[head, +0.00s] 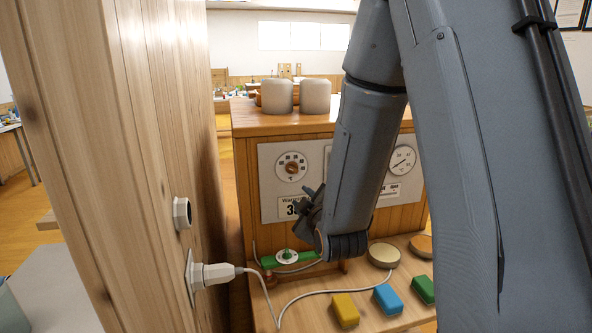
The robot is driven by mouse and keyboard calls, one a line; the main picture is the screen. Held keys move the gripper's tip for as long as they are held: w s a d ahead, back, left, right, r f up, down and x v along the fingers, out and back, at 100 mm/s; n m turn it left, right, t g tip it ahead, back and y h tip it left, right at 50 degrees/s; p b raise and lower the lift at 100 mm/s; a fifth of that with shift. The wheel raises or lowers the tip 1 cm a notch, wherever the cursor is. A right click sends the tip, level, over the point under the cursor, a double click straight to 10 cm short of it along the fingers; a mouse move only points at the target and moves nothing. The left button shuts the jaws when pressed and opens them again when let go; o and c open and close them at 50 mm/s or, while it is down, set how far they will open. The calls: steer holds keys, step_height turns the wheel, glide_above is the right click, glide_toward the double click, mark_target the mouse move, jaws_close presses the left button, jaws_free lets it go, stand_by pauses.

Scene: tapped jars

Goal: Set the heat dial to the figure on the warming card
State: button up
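The heat dial (291,167) is a round white dial with dark marks and a brown knob at its centre. It is on the left of the pale panel on the wooden cabinet's front; its pointer and figures are too small to read. The warming card (287,209) is below it. Its heading starts "War" and a large figure starting with 3 shows; the rest is hidden behind my gripper. My gripper (308,204) is dark, below and right of the dial and in front of the card, apart from the knob. Its finger gap cannot be made out.
A round gauge (402,160) is at the panel's right. My arm covers the panel's middle. Yellow (345,309), blue (387,299) and green (424,289) blocks lie on the shelf. A white plug (212,275) with a cable is in the wooden wall (120,150) at left.

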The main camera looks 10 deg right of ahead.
mark_target(294, 171)
steer(key=w+r, duration=0.1)
steer(key=w, duration=0.1)
steer(key=w+r+n+t+p, duration=0.1)
steer(key=w, duration=0.2)
steer(key=w+r+t+p, duration=0.1)
steer(key=w+r, duration=0.1)
steer(key=w, duration=0.1)
steer(key=shift+w+n, duration=0.2)
steer(key=shift+n, duration=0.1)
jaws_close()
